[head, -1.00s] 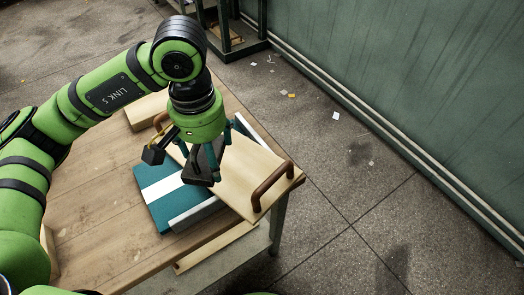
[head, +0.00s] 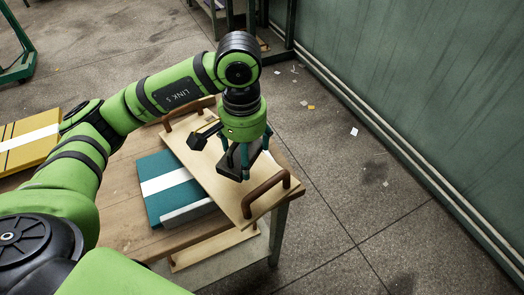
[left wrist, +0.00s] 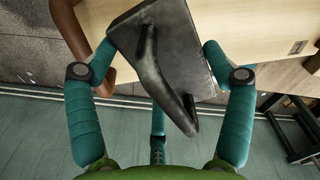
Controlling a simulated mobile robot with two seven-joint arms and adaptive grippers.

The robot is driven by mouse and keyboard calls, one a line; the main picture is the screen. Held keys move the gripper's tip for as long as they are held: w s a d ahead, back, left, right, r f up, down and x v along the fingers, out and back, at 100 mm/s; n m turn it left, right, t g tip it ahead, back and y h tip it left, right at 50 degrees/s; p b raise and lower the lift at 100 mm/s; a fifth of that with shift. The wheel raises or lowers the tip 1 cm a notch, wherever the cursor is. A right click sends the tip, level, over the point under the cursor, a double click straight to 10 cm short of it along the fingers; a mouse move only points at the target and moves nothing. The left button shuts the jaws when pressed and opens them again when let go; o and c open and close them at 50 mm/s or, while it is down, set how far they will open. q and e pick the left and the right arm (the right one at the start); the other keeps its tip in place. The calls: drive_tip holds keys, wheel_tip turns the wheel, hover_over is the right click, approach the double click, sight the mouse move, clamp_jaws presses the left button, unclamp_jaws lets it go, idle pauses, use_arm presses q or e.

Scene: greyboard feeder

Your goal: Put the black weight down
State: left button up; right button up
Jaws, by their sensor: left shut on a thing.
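The black weight (head: 231,163) is a dark block with a bar handle across one face. My left gripper (head: 243,158) is shut on it and points down. In the left wrist view the weight (left wrist: 165,50) sits tilted between the teal fingers of the gripper (left wrist: 160,62). It is over a pale wooden board (head: 275,172) with brown handles at its ends. I cannot tell whether the weight touches the board. Fingers and arm hide part of the weight in the head view. My right gripper is not in view.
The board lies on a wooden table (head: 125,205), near its right edge. A teal block with a white stripe (head: 158,202) and a pale grey bar (head: 188,212) lie beside the board. A yellow striped panel (head: 22,148) is at the left. Open floor lies right of the table.

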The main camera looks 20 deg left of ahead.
sight(236, 160)
use_arm(q)
drive_tip(key=a+f, duration=0.1)
drive_tip(key=w+a+f, duration=0.1)
drive_tip(key=a, duration=0.1)
drive_tip(key=shift+w+a+p, duration=0.15)
drive_tip(key=shift+w+p, duration=0.05)
drive_tip(key=shift+p, duration=0.1)
drive_tip(key=shift+f+p, duration=0.6)
drive_tip(key=shift+f, duration=1.35)
drive_tip(key=o, duration=1.6)
drive_tip(key=shift+s+f, duration=0.15)
drive_tip(key=shift+f, duration=0.1)
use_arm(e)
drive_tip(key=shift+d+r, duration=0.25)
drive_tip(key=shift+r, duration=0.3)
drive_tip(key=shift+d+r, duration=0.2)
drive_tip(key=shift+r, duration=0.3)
use_arm(q)
drive_tip(key=shift+r, duration=0.15)
wheel_tip(236, 160, up, 11)
drive_tip(key=shift+r+b, duration=0.1)
drive_tip(key=shift+b, duration=0.85)
drive_tip(key=shift+r, duration=0.4)
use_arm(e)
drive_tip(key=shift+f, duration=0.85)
